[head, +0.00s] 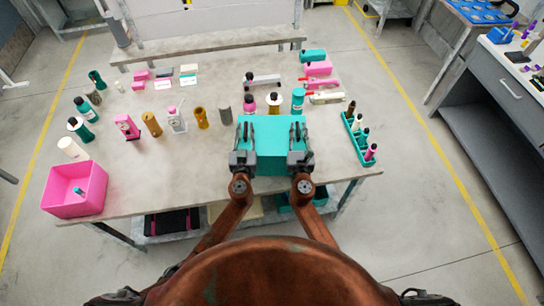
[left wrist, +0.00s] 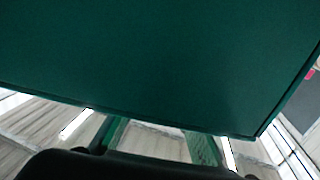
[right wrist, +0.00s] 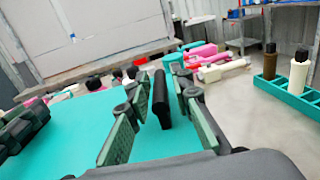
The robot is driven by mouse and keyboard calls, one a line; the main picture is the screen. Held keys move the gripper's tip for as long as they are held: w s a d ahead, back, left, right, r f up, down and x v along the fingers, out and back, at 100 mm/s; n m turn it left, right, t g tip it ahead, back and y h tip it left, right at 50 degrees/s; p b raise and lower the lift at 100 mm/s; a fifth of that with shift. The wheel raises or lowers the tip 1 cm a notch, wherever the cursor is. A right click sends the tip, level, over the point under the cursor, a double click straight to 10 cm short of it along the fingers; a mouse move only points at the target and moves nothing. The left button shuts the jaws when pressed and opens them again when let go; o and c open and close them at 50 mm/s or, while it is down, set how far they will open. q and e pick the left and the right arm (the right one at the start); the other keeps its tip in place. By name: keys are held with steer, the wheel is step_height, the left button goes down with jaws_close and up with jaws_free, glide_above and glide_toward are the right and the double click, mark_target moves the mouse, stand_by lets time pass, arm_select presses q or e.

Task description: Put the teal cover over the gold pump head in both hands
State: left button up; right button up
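The teal cover (head: 270,155) is a wide box-like piece at the table's front edge, with dark handles on its left and right sides. My left gripper (head: 243,133) is at its left handle, with its fingers apart. In the left wrist view a dark green panel (left wrist: 160,65) fills most of the picture, and the left handle is not clear. My right gripper (right wrist: 158,120) has its fingers apart on either side of a black handle (right wrist: 161,98), with visible gaps. I cannot identify the gold pump head; gold pieces (head: 151,124) (head: 201,117) stand left of the cover.
A pink bin (head: 75,190) stands at the table's front left. A teal rack (head: 359,140) with several small bottles is on the right. Several bottles and pump parts stand behind and left of the cover. The grey table (head: 150,180) is clear at front left.

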arm_select(q)
steer(key=shift+o, duration=0.8)
arm_select(e)
steer(key=shift+o, duration=0.8)
arm_select(q)
steer(key=shift+s, duration=0.15)
arm_select(e)
steer(key=shift+s, duration=0.3)
arm_select(q)
steer(key=s, duration=1.1)
steer(key=shift+s, duration=0.3)
arm_select(e)
steer(key=s, duration=1.1)
steer(key=shift+s, duration=0.2)
